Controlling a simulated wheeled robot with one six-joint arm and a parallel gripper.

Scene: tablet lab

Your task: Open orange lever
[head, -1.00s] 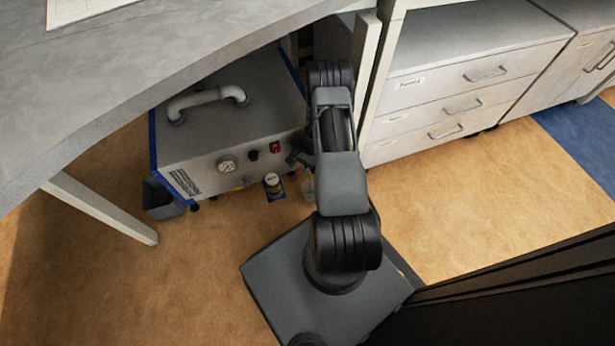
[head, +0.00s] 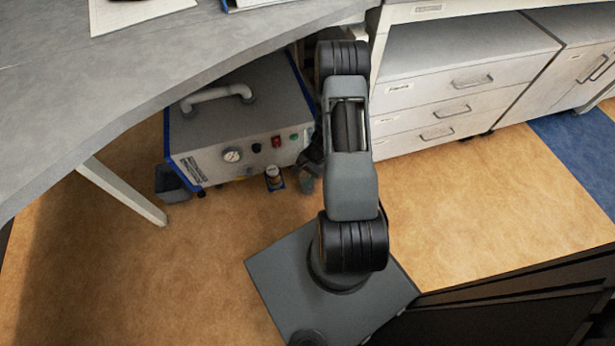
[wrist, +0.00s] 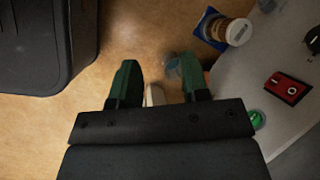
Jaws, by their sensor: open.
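I cannot make out an orange lever in either view. A grey cabinet with blue edges (head: 240,112) stands under the desk. Its front panel carries a gauge (head: 232,155), a black knob (head: 256,148), a red switch (head: 276,142) and a green button (head: 294,137). In the wrist view the red switch (wrist: 288,88) and green button (wrist: 256,120) lie right of my gripper. My gripper (wrist: 160,82) is open, its green fingertips apart over the floor beside the panel. A pale piece (wrist: 155,95) shows between the fingers, mostly hidden by the gripper body. In the head view my arm partly hides the gripper.
A brown jar with a white lid (head: 273,172) stands on a blue mat by the cabinet; it also shows in the wrist view (wrist: 236,30). A clear vessel (head: 306,183) is close to my gripper. Drawers (head: 430,105) stand at right. The desk (head: 190,55) overhangs the cabinet.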

